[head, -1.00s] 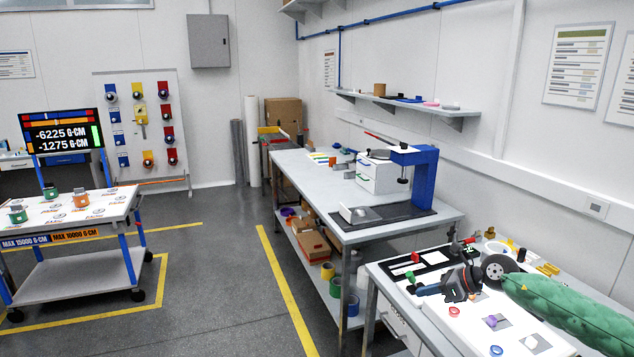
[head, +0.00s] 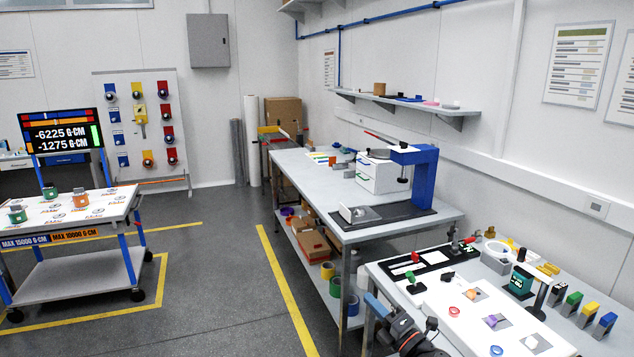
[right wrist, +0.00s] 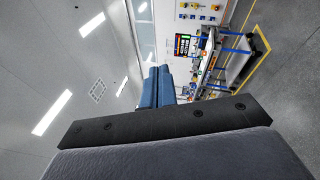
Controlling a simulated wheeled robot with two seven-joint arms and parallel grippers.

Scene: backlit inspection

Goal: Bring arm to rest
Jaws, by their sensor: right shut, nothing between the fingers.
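My right gripper (head: 378,308) shows at the bottom of the head view, just off the near left edge of the light inspection bench (head: 447,324). Its blue fingers point up and to the left, and the dark wrist behind them runs down to the frame's lower edge. In the right wrist view its blue fingers (right wrist: 156,88) lie together with nothing between them. My left gripper is in neither view.
The bench holds a white lit panel with coloured parts, a black fixture (head: 430,262), a dark green device (head: 521,281) and several coloured blocks. A grey workbench (head: 300,187) stands behind. Open floor (head: 215,290) lies to the left.

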